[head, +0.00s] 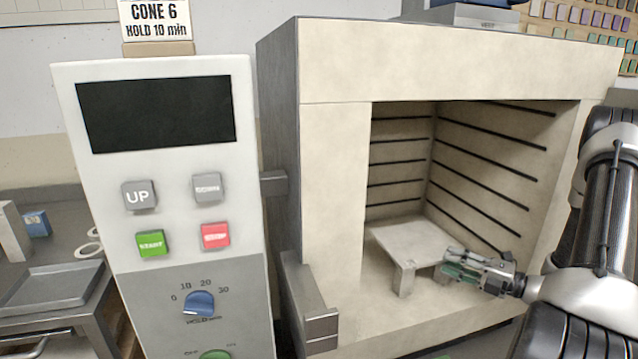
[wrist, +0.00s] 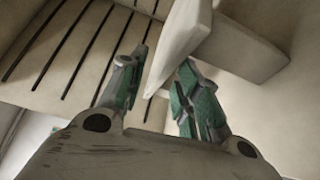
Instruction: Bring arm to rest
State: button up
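My arm reaches in from the right of the head view. My gripper (head: 452,263) is low at the kiln's open mouth, at the front right of a pale shelf (head: 408,238). The shelf stands on short legs on the kiln floor and nothing lies on it. In the wrist view my gripper's green-padded fingers (wrist: 160,100) are apart. A pale slab-like part of the shelf (wrist: 183,40) shows between and beyond them. I see nothing held, and I cannot tell whether a finger touches the shelf.
The kiln (head: 330,150) surrounds the gripper with walls, floor and roof; dark grooves line its inner walls. A control panel (head: 160,230) with buttons and a blue dial (head: 199,304) stands to the left. A grey tray (head: 55,286) is on the far left bench.

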jog(key=shift+s+f+n, duration=0.2)
jog(key=shift+f+n, duration=0.15)
jog(key=shift+n, duration=0.35)
jog(key=s+a+f+n+g+y, duration=0.1)
jog(key=s+a+f+n+g, duration=0.15)
jog(key=s+n+g, duration=0.35)
jog(key=s+r+n+g+h, duration=0.2)
jog(key=s+r+n+g, duration=0.15)
jog(key=s+n, duration=0.4)
jog(key=s+r+n+g+h, duration=0.2)
jog(key=s+r+n+g, duration=0.15)
jog(key=n, duration=0.65)
jog(key=s+a+r+n+t+h, duration=0.1)
jog(key=s+r+n+t+h, duration=0.1)
jog(key=r+n+h, duration=0.3)
jog(key=s+a+r+n+t+h, duration=0.2)
jog(key=r+n+h, duration=0.3)
jog(key=r+n, duration=0.8)
notch_tip(320, 180, up, 4)
jog(key=shift+s+f+n+t, duration=0.1)
jog(key=shift+s+n+t, duration=0.25)
jog(key=shift+s+t, duration=0.2)
